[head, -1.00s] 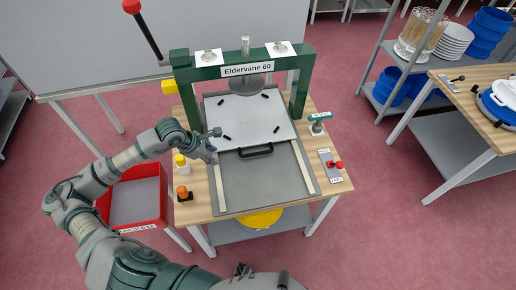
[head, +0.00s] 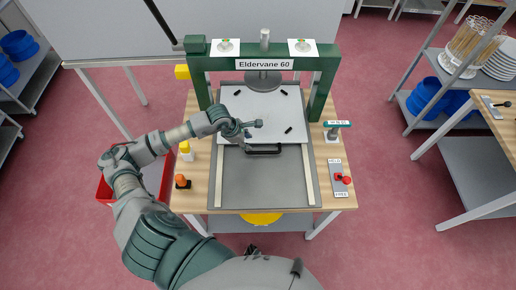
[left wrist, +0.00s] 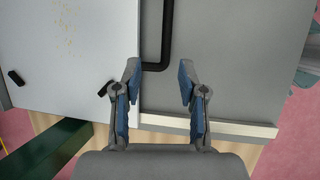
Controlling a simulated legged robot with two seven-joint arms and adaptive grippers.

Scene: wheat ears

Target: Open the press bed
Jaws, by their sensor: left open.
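The green press frame labelled Eldervane 60 (head: 328,75) stands over the white press bed (head: 280,120), which sits toward the back of a grey base (head: 240,185) with pale side rails. A black handle (head: 264,153) is on the bed's front edge. My right gripper is not in view.
A panel with a red-knobbed lever (head: 346,180) and a FREE label is on the right of the table. A yellow-capped bottle (head: 186,152) and an orange-topped item (head: 181,182) stand at the left edge. The base's front is clear.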

